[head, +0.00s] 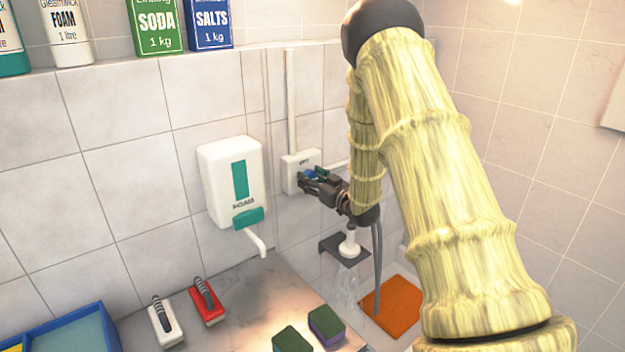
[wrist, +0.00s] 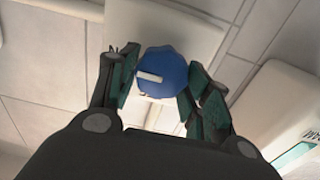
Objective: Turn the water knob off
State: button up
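The water knob is a round blue knob with a white pointer bar; in the wrist view the knob (wrist: 165,72) sits between my two fingers. In the head view the knob (head: 310,173) shows as a small blue patch on a white wall box (head: 291,178) marked OFF, partly hidden by my gripper (head: 315,180). In the wrist view my gripper (wrist: 162,90) has its fingers apart on either side of the knob. The right finger is very near or touching its edge; the left has a small gap.
A white foam dispenser (head: 233,180) hangs on the wall left of the knob box. Below are a counter (head: 240,310) with brushes and sponges, and an orange mat (head: 393,303). Soda (head: 155,28) and salts (head: 210,25) packs stand on the ledge above.

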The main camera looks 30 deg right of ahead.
jog(key=c, duration=0.3)
jog(key=shift+f+b, duration=0.1)
jog(key=shift+b, duration=0.2)
jog(key=n+b, duration=0.6)
jog(key=b, duration=0.1)
jog(key=n+b, duration=0.6)
jog(key=b, duration=0.2)
jog(key=n+b, duration=0.6)
jog(key=b, duration=0.1)
jog(key=shift+a+f, duration=0.25)
jog(key=shift+f, duration=0.05)
jog(key=shift+b, duration=0.3)
jog(key=o, duration=1)
jog(key=shift+r, duration=0.1)
jog(key=shift+c, duration=0.2)
